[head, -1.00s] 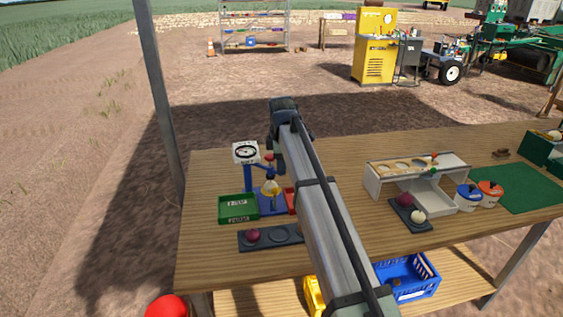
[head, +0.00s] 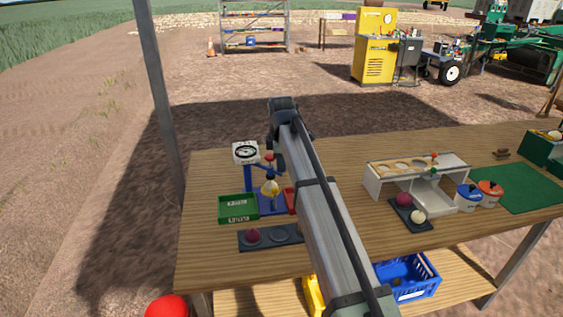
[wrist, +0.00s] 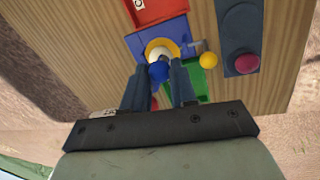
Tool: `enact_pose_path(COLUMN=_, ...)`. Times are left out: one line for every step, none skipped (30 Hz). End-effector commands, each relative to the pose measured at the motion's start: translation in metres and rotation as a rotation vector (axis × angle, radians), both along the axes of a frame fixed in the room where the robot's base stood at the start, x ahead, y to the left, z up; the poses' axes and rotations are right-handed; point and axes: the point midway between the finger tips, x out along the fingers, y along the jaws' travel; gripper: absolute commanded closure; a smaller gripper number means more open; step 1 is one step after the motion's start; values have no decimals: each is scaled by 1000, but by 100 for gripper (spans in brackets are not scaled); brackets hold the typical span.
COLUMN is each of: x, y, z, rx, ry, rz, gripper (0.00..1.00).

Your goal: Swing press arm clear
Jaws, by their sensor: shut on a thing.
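The press stands at the left of the bench in the head view, with a blue post (head: 248,178) and a blue base (head: 268,207). A blue press arm (head: 263,169) reaches right from the post, near a red knob (head: 269,158). A yellow onion (head: 270,187) sits below it. In the wrist view my gripper (wrist: 159,68) has its dark fingers close on either side of a blue rounded part (wrist: 159,72), over a yellow round thing (wrist: 162,49). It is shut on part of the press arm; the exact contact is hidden.
A green tray (head: 238,209) stands left of the base and a red tray (head: 291,200) right of it. A dark tray (head: 285,236) with a purple onion (head: 253,236) lies in front. A grey stand (head: 375,185) is farther right.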

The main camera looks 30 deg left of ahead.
Motion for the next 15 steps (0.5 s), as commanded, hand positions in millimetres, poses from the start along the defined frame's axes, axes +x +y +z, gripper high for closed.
enact_pose_path(x=0, y=0, z=0, rx=0, ry=0, rz=-2, gripper=100)
enact_pose_path(x=-1, y=0, z=0, rx=0, ry=0, rz=-4, gripper=100)
enact_pose_path(x=-2, y=0, z=0, rx=0, ry=0, rz=-8, gripper=100)
enact_pose_path(x=-3, y=0, z=0, rx=-1, ry=0, rz=-12, gripper=100)
enact_pose_path(x=-4, y=0, z=0, rx=0, ry=0, rz=-18, gripper=100)
enact_pose_path(x=-6, y=0, z=0, rx=-1, ry=1, rz=-31, gripper=100)
enact_pose_path(x=-7, y=0, z=0, rx=-1, ry=1, rz=-40, gripper=100)
enact_pose_path(x=-9, y=0, z=0, rx=-1, ry=0, rz=-51, gripper=100)
enact_pose_path(x=-12, y=0, z=0, rx=-1, ry=1, rz=-70, gripper=100)
enact_pose_path(x=-15, y=0, z=0, rx=-2, ry=1, rz=-87, gripper=100)
enact_pose_path(x=-17, y=0, z=0, rx=-2, ry=1, rz=-104, gripper=100)
enact_pose_path(x=-21, y=1, z=0, rx=-2, ry=2, rz=-131, gripper=100)
enact_pose_path(x=-25, y=2, z=0, rx=-2, ry=2, rz=-152, gripper=100)
enact_pose_path(x=-29, y=2, z=0, rx=-1, ry=2, rz=-175, gripper=100)
enact_pose_path(x=-34, y=4, z=0, rx=-1, ry=2, rz=-207, gripper=100)
